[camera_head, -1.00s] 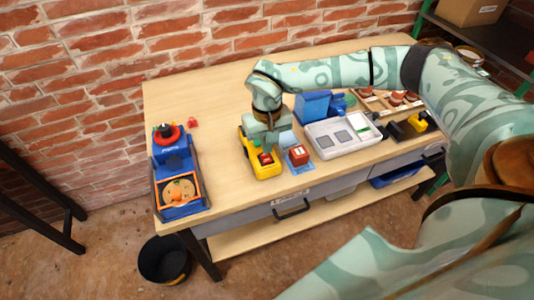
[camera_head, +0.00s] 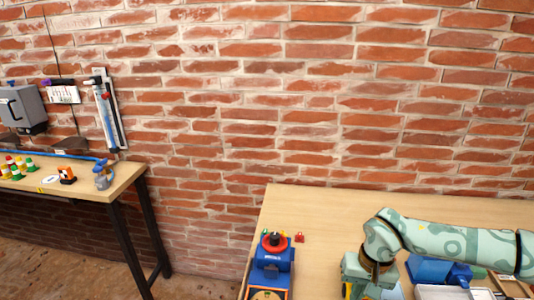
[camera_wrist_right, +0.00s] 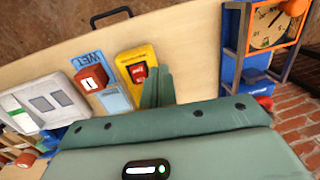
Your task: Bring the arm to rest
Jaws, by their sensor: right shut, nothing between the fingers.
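My right arm reaches in from the right over the bench (camera_head: 325,215) in the head view. Its gripper (camera_head: 366,282) hangs down near the bottom edge, where the picture cuts off the fingertips. In the right wrist view the gripper's fingers (camera_wrist_right: 158,78) are together and empty. They appear next to a yellow device (camera_wrist_right: 134,60) with a red part; whether they touch it I cannot tell. My left gripper is in neither view.
A red block (camera_wrist_right: 92,78) on a blue card and a grey tray (camera_wrist_right: 62,82) lie nearby. A blue device with an orange-framed dial (camera_wrist_right: 268,24) stands at the other side. A second bench (camera_head: 125,172) stands left against the brick wall.

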